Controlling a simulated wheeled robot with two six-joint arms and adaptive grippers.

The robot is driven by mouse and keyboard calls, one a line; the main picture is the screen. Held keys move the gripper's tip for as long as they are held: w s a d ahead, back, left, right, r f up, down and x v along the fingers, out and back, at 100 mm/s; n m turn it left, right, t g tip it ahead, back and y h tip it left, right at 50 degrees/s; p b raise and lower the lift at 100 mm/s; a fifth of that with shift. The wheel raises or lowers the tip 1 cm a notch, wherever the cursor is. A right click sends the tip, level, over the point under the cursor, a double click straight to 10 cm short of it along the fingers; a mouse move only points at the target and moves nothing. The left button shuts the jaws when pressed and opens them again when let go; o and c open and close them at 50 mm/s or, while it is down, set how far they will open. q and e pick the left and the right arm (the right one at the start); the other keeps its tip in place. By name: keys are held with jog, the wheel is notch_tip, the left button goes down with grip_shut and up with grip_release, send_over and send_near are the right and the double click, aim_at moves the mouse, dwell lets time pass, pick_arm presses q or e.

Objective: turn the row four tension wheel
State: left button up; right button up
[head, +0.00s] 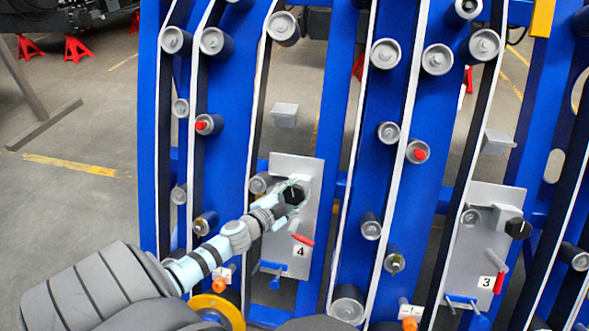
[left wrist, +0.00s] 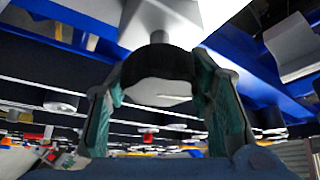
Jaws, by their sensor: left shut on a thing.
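The row four tension wheel (head: 294,194) is a black knob on a grey metal plate (head: 279,222) marked 4. My left gripper (head: 291,197) reaches it from the lower left, with its fingers around the knob. In the left wrist view the black wheel (left wrist: 158,66) sits between the two teal-padded fingers of my left gripper (left wrist: 156,88), on a short grey shaft below a pale block. The left gripper is shut on the wheel. My right gripper is not in view.
A red-handled lever (head: 303,239) sits just below the wheel on the same plate. Blue upright panels with belts and grey rollers (head: 386,54) stand on both sides. A similar plate (head: 478,250) marked 3 with its own black wheel (head: 517,228) is at right.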

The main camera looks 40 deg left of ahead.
pick_arm(q)
jog(key=o, duration=1.2)
jog(key=shift+c, duration=0.2)
